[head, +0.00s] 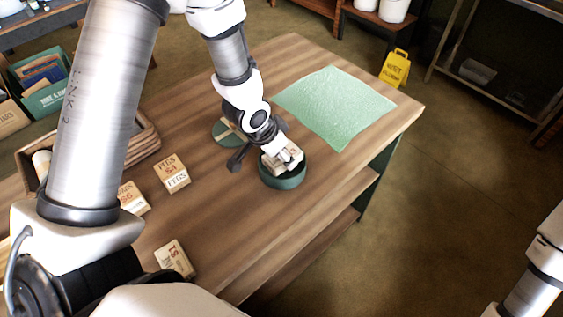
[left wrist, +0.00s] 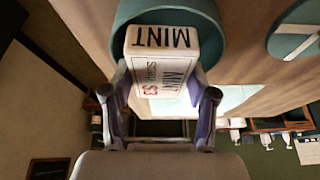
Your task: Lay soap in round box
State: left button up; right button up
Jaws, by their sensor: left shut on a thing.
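The soap is a small pale block labelled MINT (left wrist: 162,50). My left gripper (head: 283,160) is shut on it, with one finger on each side in the left wrist view. The round box (head: 284,182) is dark green and open at the top, near the table's front right edge. The gripper and the soap (head: 281,162) are at its mouth in the head view. In the left wrist view the round box (left wrist: 212,38) shows behind and around the soap's far end. I cannot tell whether the soap touches its bottom. My right gripper is out of view.
A round green lid with a pale band (head: 226,134) lies left of the round box. A mint-green cloth (head: 340,105) lies behind.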

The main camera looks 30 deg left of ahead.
aim_at(281, 163)
pick_arm(q)
jog(key=f, duration=0.3)
jog(key=w+f, duration=0.1)
jog(key=shift+w+a+f, duration=0.1)
jog(key=shift+a+f, duration=0.25)
jog(key=shift+f, duration=0.05)
grip_shut()
jog(key=shift+s+d+r, duration=0.15)
jog(key=shift+s+d, duration=0.05)
jog(key=shift+s, duration=0.05)
jog(key=o, duration=1.3)
grip_release()
jog(key=shift+w, duration=0.1)
jog(key=shift+o, duration=0.3)
jog(key=shift+w+f, duration=0.1)
jog(key=shift+f, duration=0.1)
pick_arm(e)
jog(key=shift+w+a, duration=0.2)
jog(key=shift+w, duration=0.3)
